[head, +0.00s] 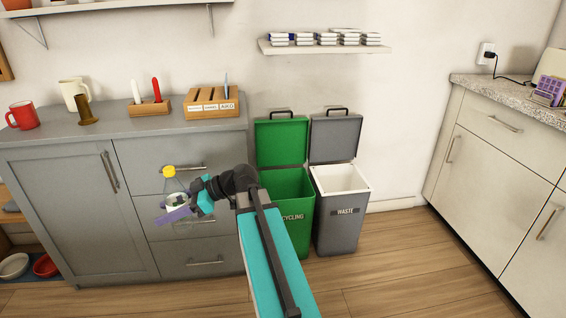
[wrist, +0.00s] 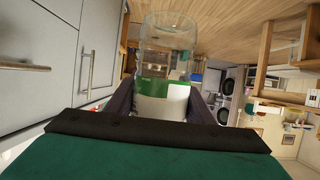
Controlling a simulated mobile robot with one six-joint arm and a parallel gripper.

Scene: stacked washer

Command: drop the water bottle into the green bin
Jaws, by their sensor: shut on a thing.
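The water bottle (head: 176,203) is clear with a yellow cap, and its label shows white and green in the wrist view (wrist: 163,98). My gripper (head: 181,212) is shut on the bottle around its label. It holds the bottle up in front of the grey drawers, left of the bins. The green bin (head: 290,190) stands on the floor against the wall with its lid raised. Its front reads as recycling, partly covered by my arm. The lower part of the bin is hidden behind my arm.
A grey waste bin (head: 340,220) with its lid up stands right beside the green bin. The grey cabinet (head: 70,195) with a counter is on the left. White cabinets (head: 490,150) are on the right. The wooden floor (head: 400,260) between is clear.

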